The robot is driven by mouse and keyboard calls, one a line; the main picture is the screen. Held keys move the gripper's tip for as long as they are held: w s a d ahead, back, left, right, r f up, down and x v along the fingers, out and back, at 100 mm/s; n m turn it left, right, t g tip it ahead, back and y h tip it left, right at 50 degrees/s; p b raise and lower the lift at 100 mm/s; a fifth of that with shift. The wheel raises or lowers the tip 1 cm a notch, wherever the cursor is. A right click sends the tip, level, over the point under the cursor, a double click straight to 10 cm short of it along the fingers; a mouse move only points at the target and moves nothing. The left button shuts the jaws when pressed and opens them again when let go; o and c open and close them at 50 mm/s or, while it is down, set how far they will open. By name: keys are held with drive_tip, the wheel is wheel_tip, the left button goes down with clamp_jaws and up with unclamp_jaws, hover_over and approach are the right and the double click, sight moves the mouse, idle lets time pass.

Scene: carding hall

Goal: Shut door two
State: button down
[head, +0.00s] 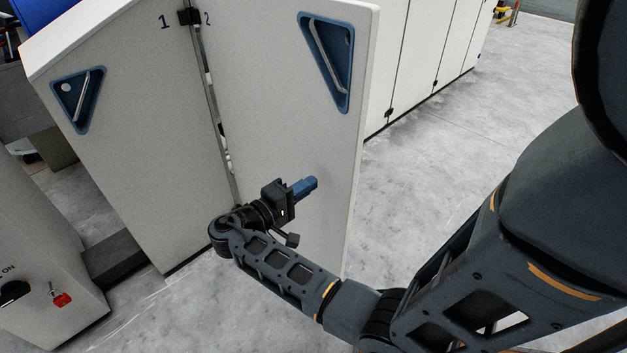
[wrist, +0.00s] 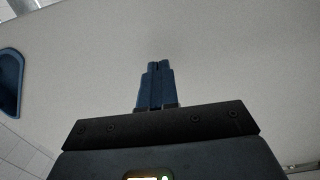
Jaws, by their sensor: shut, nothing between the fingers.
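Door two (head: 270,70) is a pale grey panel marked "2", with a blue triangular handle recess (head: 330,62) near its upper right corner. Its free right edge stands out over the floor, so it looks open. It adjoins door one (head: 140,140), marked "1", along a dark seam with black hinge pieces. My gripper (head: 312,182) is shut and empty, in front of door two's lower middle, blue fingertips toward its free edge. In the wrist view the shut fingers (wrist: 157,66) are before door two's pale surface (wrist: 230,60); I cannot tell whether they touch it.
A row of pale cabinets (head: 425,50) runs away behind door two. Grey floor (head: 480,130) is open to the right. My arm crosses the lower right.

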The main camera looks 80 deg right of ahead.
drive_tip(key=shift+x, duration=1.15)
